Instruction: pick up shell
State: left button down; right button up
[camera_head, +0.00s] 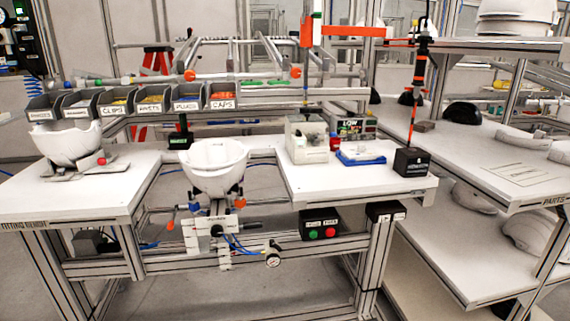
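A white helmet shell (213,160) sits open side up on a fixture (218,228) in the gap of the workbench. Another white shell (66,142) rests on a low stand on the left bench. Stacked white shells (514,18) stand on the top right shelf. A black rounded shell (462,113) and pale curved pieces (522,138) lie on the right-hand table, with more pale shells (528,233) on the shelf below. Neither of my grippers shows in the head view.
The workbench (80,194) has a row of labelled bins (138,103) behind it. A grey box device (307,140), a blue tray (360,156) and a black block with a pole (411,161) occupy its right part. A control box (320,225) hangs below the front edge.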

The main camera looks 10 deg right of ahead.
aim_at(213, 166)
jog(key=z, duration=0.35)
jog(key=i, duration=0.85)
jog(key=u, duration=0.75)
jog(key=i, duration=0.65)
jog(key=u, duration=0.65)
